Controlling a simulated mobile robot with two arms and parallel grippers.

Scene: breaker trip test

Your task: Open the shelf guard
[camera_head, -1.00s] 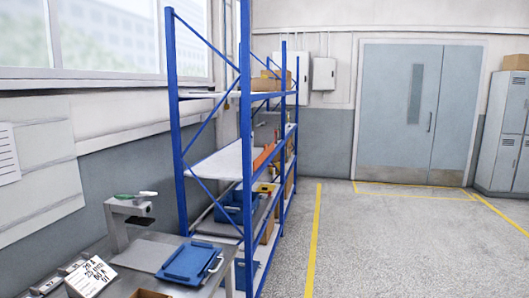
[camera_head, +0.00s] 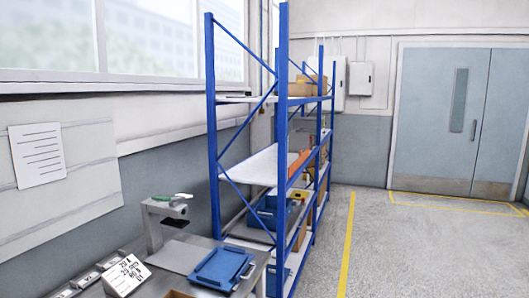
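A tall blue metal shelf rack (camera_head: 284,120) stands beyond the bench, against the left wall. Its white boards (camera_head: 258,166) hold boxes and bins. I cannot make out a separate shelf guard; an orange piece (camera_head: 298,163) shows at the middle level, but I cannot tell what it is. Neither of my grippers is in view.
A grey bench (camera_head: 205,292) at lower left carries a blue tray-like item (camera_head: 221,268), a grey stand (camera_head: 160,222) with a green-handled tool, and a printed card (camera_head: 127,275). The floor (camera_head: 400,255) right of the rack is clear. Double doors (camera_head: 455,120) stand at the back.

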